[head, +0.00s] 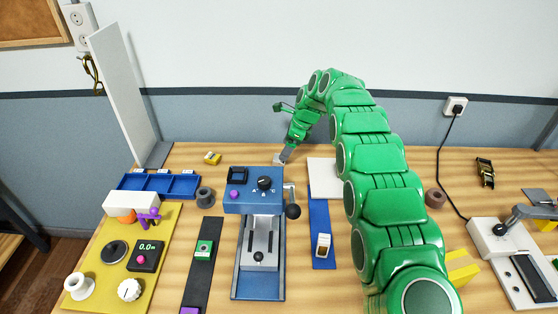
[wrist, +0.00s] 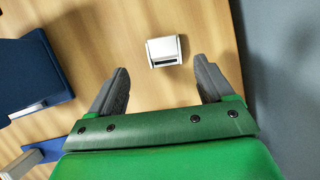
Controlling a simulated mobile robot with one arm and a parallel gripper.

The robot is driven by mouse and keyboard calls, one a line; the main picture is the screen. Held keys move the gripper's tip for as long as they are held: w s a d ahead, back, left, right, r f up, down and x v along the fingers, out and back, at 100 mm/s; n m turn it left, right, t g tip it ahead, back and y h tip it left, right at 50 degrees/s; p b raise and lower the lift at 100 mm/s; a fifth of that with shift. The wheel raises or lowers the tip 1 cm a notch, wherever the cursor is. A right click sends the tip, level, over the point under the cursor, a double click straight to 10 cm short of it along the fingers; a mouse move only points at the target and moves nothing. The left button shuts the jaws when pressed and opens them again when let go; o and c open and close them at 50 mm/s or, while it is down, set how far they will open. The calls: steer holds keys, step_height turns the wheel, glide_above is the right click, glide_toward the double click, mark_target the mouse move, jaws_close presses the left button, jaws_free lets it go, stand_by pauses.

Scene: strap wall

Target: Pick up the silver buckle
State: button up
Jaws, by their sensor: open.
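A silver buckle (wrist: 165,51) with a dark slot lies flat on the wooden table in the wrist view. In the head view a small part of it (head: 277,159) shows behind the blue machine, partly covered by my gripper. My gripper (wrist: 164,86) is open and empty, its two dark fingers spread wide. The buckle is just ahead of the fingertips, between their lines and apart from both. In the head view my gripper (head: 284,157) points down close beside the buckle. A pale buckle (head: 323,246) also sits on a blue strap.
The blue machine (head: 253,203) with a side crank stands nearest the buckle; its body shows in the wrist view (wrist: 30,75). The wall (wrist: 275,90) rises behind. Table around the buckle is clear.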

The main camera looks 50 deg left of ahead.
steer(key=shift+w+a+x, duration=0.1)
steer(key=shift+w+x, duration=0.05)
steer(key=shift+x, duration=1.25)
steer(key=shift+w+a+x, duration=0.1)
steer(key=shift+x, duration=1.3)
steer(key=shift+c, duration=0.5)
steer(key=c, duration=0.9)
steer(key=shift+r, duration=0.1)
steer(key=shift+c, duration=0.2)
